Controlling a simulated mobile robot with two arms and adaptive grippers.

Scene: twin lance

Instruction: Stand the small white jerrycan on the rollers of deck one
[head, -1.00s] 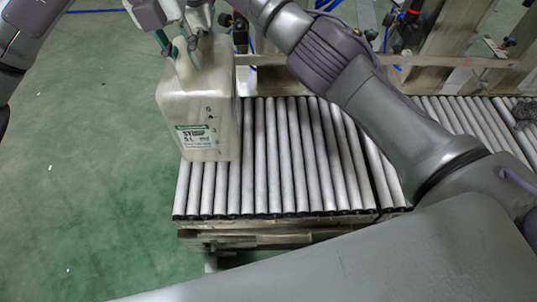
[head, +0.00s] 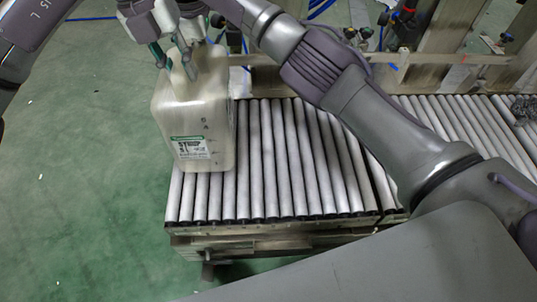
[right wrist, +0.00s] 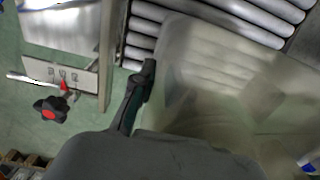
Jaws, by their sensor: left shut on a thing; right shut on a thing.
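The small white jerrycan (head: 190,120) has a green and white label reading SYRUP. In the head view it is roughly upright over the left end of the rollers (head: 290,165), its base near their left edge. I cannot tell whether its base touches them. My left gripper (head: 162,54) is shut on its top. My right gripper (right wrist: 133,98) is also shut at the jerrycan, which shows as a pale translucent body in the right wrist view (right wrist: 205,75). Only one dark finger is clear there. The grippers partly hide the can's top and handle.
A second roller section (head: 450,125) continues to the right. Metal posts (head: 435,45) and a rail stand behind the rollers. A black and red knob (right wrist: 50,110) is on the frame in the right wrist view.

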